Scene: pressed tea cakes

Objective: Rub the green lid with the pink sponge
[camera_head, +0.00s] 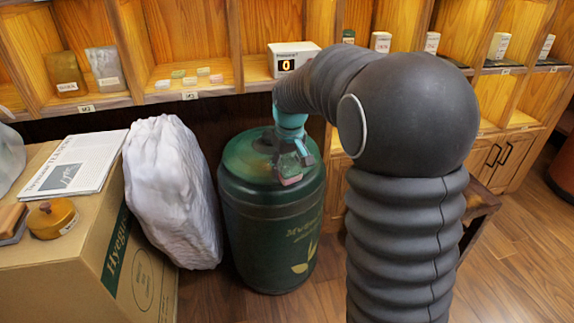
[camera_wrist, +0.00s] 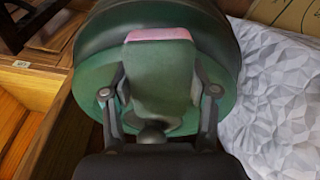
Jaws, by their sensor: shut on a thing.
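The green lid (camera_head: 243,157) tops a dark green drum (camera_head: 262,225) standing on the floor. My gripper (camera_head: 291,158) comes down over the right part of the lid. It is shut on the pink sponge (camera_head: 289,180), whose pink part shows low by the lid; I cannot tell whether it touches. In the wrist view, my gripper (camera_wrist: 163,100) has a finger on each side of the sponge (camera_wrist: 158,36), which shows a pink edge and a dark greenish body. The green lid (camera_wrist: 88,88) lies behind it there, partly hidden by the sponge and fingers.
A white crumpled sack (camera_head: 170,190) stands close at the drum's left. Wooden shelves behind hold a white display (camera_head: 290,62) reading 0. Floor is open at the right.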

